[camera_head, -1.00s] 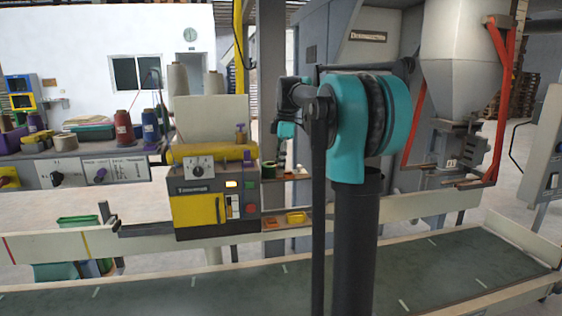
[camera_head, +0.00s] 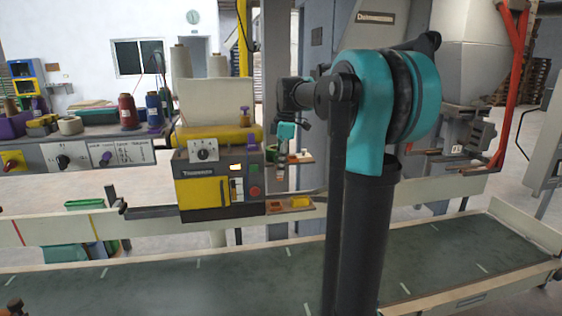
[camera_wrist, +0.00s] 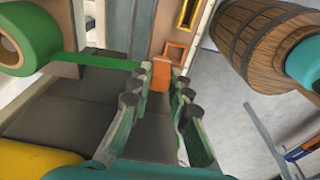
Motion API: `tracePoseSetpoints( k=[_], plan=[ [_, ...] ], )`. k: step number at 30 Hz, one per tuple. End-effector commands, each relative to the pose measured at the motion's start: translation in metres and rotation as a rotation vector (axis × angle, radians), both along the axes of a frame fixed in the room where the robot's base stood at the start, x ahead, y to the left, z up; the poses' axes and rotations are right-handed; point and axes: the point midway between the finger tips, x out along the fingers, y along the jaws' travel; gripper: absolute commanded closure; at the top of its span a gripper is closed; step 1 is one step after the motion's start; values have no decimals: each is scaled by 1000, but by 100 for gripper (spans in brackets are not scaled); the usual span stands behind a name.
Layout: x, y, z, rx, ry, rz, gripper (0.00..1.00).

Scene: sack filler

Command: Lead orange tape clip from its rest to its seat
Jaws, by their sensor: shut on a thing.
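The orange tape clip (camera_wrist: 161,77) is between the fingertips of my gripper (camera_wrist: 160,84) in the wrist view; the gripper is shut on it. A green tape strip (camera_wrist: 100,61) runs from the green roll (camera_wrist: 27,38) at upper left to the clip. An open orange square frame (camera_wrist: 176,52) lies just beyond the clip, and a yellow frame (camera_wrist: 188,12) is farther off. In the head view my gripper (camera_head: 282,168) hangs beside the yellow-and-grey machine (camera_head: 215,185), above a small ledge with an orange part (camera_head: 276,207). The clip cannot be made out there.
A wood-patterned cylinder (camera_wrist: 265,38) stands at upper right in the wrist view. In the head view a grey conveyor (camera_head: 200,280) with pale rails crosses the front. A bench with thread spools (camera_head: 128,112) is at the left, and a hopper (camera_head: 478,40) at the right.

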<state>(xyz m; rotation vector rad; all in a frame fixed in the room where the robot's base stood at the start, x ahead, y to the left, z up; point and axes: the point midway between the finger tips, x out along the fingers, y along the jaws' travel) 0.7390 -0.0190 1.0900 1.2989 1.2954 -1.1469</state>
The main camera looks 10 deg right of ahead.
Motion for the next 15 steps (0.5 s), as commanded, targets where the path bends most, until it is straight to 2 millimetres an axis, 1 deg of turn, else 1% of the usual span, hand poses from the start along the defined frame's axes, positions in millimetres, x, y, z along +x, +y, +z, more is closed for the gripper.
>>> tracePoseSetpoints(
  k=[15],
  plan=[
    [-20,12,-24,0,0,0,100]
  ],
)
